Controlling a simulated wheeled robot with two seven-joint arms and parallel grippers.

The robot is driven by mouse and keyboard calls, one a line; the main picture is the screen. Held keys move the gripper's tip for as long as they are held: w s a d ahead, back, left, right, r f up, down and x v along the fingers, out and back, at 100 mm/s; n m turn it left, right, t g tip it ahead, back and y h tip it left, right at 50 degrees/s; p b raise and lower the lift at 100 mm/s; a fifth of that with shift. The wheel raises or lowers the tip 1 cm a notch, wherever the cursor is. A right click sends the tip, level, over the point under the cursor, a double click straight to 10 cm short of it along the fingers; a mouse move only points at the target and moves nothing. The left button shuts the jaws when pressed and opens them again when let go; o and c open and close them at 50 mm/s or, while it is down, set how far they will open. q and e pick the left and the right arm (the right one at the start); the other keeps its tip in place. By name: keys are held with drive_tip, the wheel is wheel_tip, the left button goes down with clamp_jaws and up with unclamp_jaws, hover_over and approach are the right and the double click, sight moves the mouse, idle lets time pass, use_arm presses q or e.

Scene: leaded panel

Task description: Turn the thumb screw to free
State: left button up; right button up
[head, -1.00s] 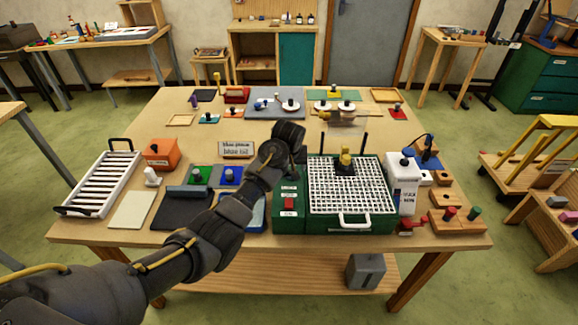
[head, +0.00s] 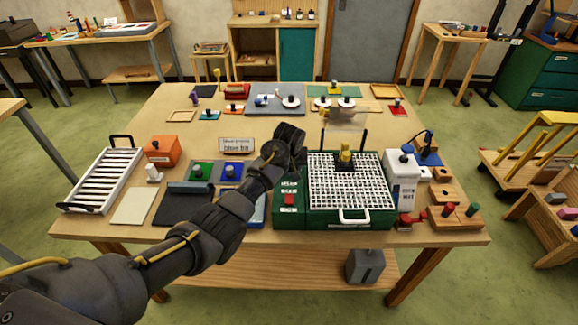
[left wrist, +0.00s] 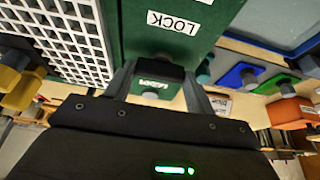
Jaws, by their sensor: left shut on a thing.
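The thumb screw (left wrist: 158,68) shows as a dark knob on the green machine's side in the left wrist view. My left gripper (left wrist: 158,82) is shut on it, one finger on each side. A white LOCK label (left wrist: 173,20) is on the green face above it; a second small label (left wrist: 154,86) shows between the fingers, too small to read surely. In the head view my left gripper (head: 286,160) is at the back left of the green machine (head: 290,218), and my own wrist hides the screw. My right gripper is not in view.
The machine has a white grid top (head: 350,198) with a yellow-knobbed piece (head: 345,158) on it and a clear shield (head: 346,118) behind. A red button (head: 289,199) is at its front left. Green and blue blocks (head: 230,172) lie left of my wrist.

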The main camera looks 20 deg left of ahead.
use_arm(q)
drive_tip(key=m+h, duration=0.2)
drive_tip(key=m, duration=0.3)
drive_tip(key=shift+a+m, duration=0.15)
drive_tip(key=shift+m, duration=0.15)
drive_tip(key=m+h, duration=0.1)
drive_tip(key=m, duration=0.2)
drive_tip(key=m+g+h, duration=0.1)
drive_tip(key=m, duration=0.2)
drive_tip(key=shift+w+a+h, duration=0.15)
drive_tip(key=shift+h, duration=0.15)
drive_tip(key=m+g+b, duration=0.1)
drive_tip(key=m, duration=0.1)
drive_tip(key=shift+m+h, duration=0.3)
drive_tip(key=shift+m, duration=0.1)
drive_tip(key=shift+w+m+g+b, duration=0.1)
drive_tip(key=shift+m+g+b, duration=0.4)
drive_tip(key=shift+m+b, duration=0.65)
drive_tip(key=shift+m, duration=0.35)
drive_tip(key=shift+a, duration=0.1)
drive_tip(key=o, duration=1)
drive_tip(key=shift+p, duration=0.3)
